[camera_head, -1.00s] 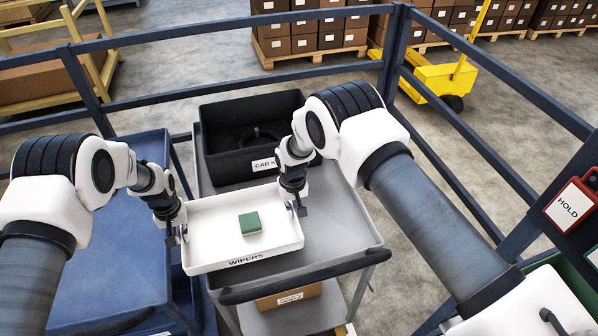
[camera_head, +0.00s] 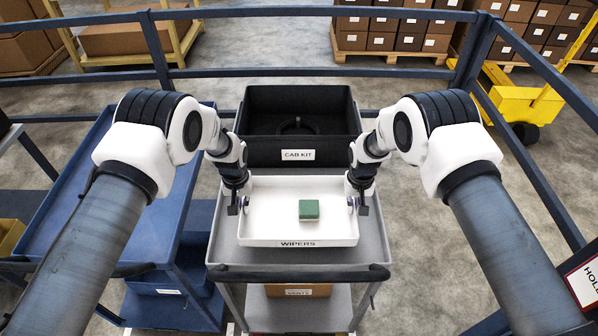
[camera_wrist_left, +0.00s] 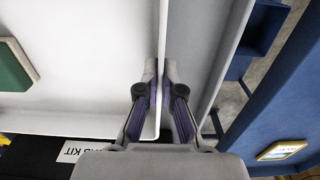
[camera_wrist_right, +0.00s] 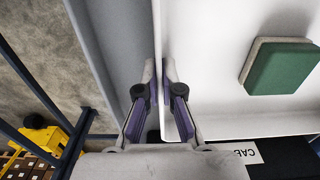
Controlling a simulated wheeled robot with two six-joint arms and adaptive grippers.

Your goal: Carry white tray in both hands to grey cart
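The white tray (camera_head: 270,232), labelled WIPERS, is level over the deck of the grey cart (camera_head: 226,252). I cannot tell whether its base touches the deck. A green and white block (camera_head: 309,209) lies in the tray, right of its middle. My left gripper (camera_head: 240,207) is shut on the tray's left wall; the left wrist view shows its fingers (camera_wrist_left: 162,85) on both sides of the wall. My right gripper (camera_head: 357,207) is shut on the right wall, with its fingers (camera_wrist_right: 160,85) likewise on both sides in the right wrist view.
A black CAB KIT bin (camera_head: 298,154) stands on the cart directly behind the tray. A blue trolley (camera_head: 130,215) stands to the left. Blue rails (camera_head: 300,73) run behind and to the right. A cardboard box (camera_head: 298,290) sits on the cart's lower shelf.

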